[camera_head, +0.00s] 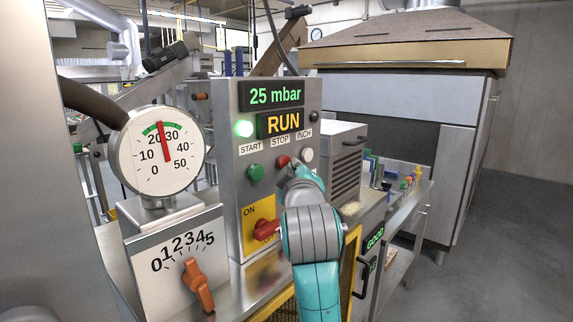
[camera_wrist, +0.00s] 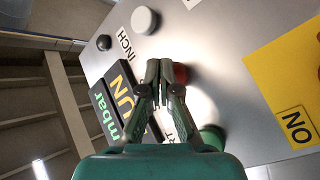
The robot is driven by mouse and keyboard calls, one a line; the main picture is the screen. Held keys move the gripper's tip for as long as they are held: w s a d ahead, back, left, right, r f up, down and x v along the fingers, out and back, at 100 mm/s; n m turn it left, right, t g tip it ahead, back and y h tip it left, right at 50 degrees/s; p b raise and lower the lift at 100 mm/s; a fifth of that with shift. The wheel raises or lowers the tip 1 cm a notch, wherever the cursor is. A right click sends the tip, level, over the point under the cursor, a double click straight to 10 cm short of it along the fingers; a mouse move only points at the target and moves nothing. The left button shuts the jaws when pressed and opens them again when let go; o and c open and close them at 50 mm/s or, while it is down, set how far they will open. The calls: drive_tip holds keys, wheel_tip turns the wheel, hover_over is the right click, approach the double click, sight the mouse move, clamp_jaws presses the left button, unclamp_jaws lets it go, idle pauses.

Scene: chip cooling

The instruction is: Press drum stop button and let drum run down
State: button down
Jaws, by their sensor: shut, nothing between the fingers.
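The grey control panel (camera_head: 232,180) carries a green START button (camera_head: 255,172), a red STOP button (camera_head: 283,161) and a white INCH button (camera_head: 306,155). In the wrist view the closed fingertips (camera_wrist: 165,67) partly cover the red button (camera_wrist: 181,73). I cannot tell whether they touch it. The drum is not identifiable in view.
A red rotary switch (camera_head: 266,229) on a yellow plate sits below the buttons. At left stand a round dial gauge (camera_head: 145,160), its needle between 20 and 30, and an orange 0–5 knob (camera_head: 198,285). A bench (camera_head: 411,205) with small coloured parts lies at right; open floor is beyond.

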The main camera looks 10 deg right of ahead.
drive_tip(key=shift+w+a, duration=0.3)
drive_tip(key=shift+w, duration=0.1)
idle(0.6)
drive_tip(key=shift+s, duration=0.1)
drive_tip(key=shift+s+d, duration=0.55)
drive_tip(key=shift+s, duration=0.1)
drive_tip(key=shift+s, duration=0.1)
drive_tip(key=s+d, duration=0.1)
drive_tip(key=s, duration=0.1)
drive_tip(key=s+d, duration=0.2)
idle(0.7)
idle(0.4)
